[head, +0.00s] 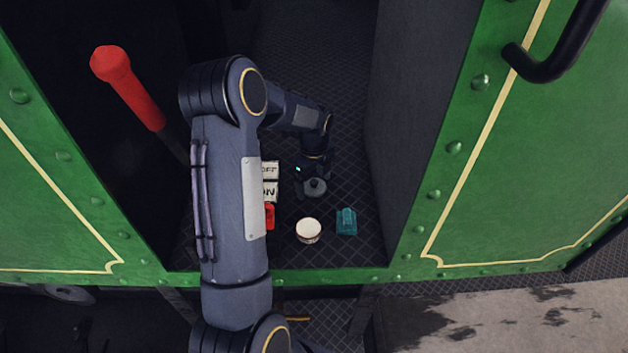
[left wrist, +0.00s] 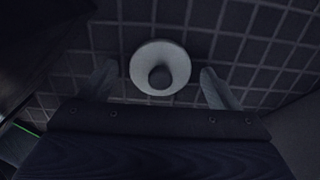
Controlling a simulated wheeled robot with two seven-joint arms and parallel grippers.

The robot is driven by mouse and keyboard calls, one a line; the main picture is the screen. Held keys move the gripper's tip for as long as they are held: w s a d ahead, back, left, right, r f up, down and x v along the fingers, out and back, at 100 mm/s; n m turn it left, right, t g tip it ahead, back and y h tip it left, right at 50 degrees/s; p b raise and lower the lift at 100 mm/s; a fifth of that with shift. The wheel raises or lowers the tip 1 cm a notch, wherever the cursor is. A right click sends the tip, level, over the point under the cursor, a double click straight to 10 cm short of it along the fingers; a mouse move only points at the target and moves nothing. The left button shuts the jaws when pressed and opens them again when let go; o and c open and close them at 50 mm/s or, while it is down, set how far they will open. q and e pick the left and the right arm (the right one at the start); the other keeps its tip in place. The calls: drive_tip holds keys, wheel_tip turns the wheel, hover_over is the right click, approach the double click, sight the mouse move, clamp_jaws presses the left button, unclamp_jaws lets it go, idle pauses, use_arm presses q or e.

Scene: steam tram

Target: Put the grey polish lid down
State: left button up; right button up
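The grey polish lid (head: 316,188) is a round disc with a darker knob on top. It lies on the dark diamond-pattern floor inside the green doorway, and also shows in the left wrist view (left wrist: 142,66). My left gripper (head: 312,177) is over it and pointed down. In the left wrist view its two fingers stand wide apart, one on each side of the lid, with a visible gap to it on both sides. The fingers look empty. My right gripper is in neither view.
A round tin with a pale top (head: 308,229) stands nearer the sill, with a teal object (head: 346,222) to its right. A red object (head: 269,216) and OFF and ON plates (head: 269,170) are partly behind my arm. A red-handled lever (head: 128,88) rises at left. Green panels flank the opening.

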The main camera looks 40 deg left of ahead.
sight(314, 182)
use_arm(q)
wheel_tip(314, 182, up, 12)
drive_tip(key=s+d+r+n+t+h, duration=0.1)
drive_tip(key=s+d+r+n+t, duration=0.2)
drive_tip(key=s+d+r+n, duration=0.55)
drive_tip(key=s+d+f+n+t+h, duration=0.1)
drive_tip(key=s+d+f+n, duration=0.1)
drive_tip(key=s+d+n, duration=0.3)
drive_tip(key=s+d+f+n+t+h, duration=0.1)
drive_tip(key=s+d+n, duration=0.4)
drive_tip(key=s, duration=0.5)
drive_tip(key=shift+s+d+f+n+t+h+b, duration=0.3)
drive_tip(key=shift+d+f+n+h, duration=0.1)
drive_tip(key=shift+f+n, duration=0.65)
drive_tip(key=shift+r, duration=0.15)
